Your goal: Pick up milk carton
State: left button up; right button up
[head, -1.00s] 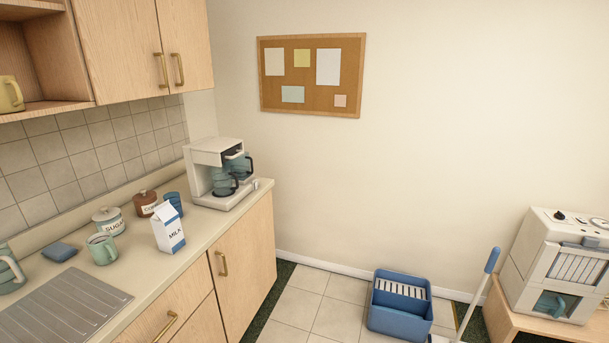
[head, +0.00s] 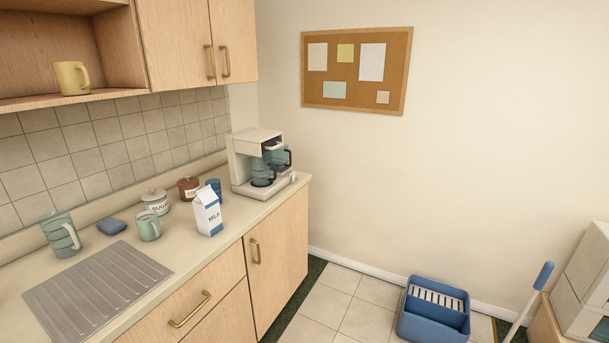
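The milk carton (head: 208,213) is white with a blue base and a gable top, lettered MILK. It stands upright on the kitchen counter (head: 200,248), near the front edge and left of the coffee maker. A blue cup (head: 214,186) stands just behind it, partly hidden. Neither of my grippers shows in the head view.
A green mug (head: 148,227), sugar jar (head: 156,201), brown jar (head: 188,187), blue sponge (head: 111,226) and ribbed pitcher (head: 62,234) stand left of the carton. The coffee maker (head: 255,163) is to its right. The metal drainboard (head: 95,287) is clear. A blue bucket (head: 434,322) is on the floor.

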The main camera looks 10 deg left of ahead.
aim_at(206, 204)
jog(key=u, duration=1.25)
jog(key=i+l, duration=0.05)
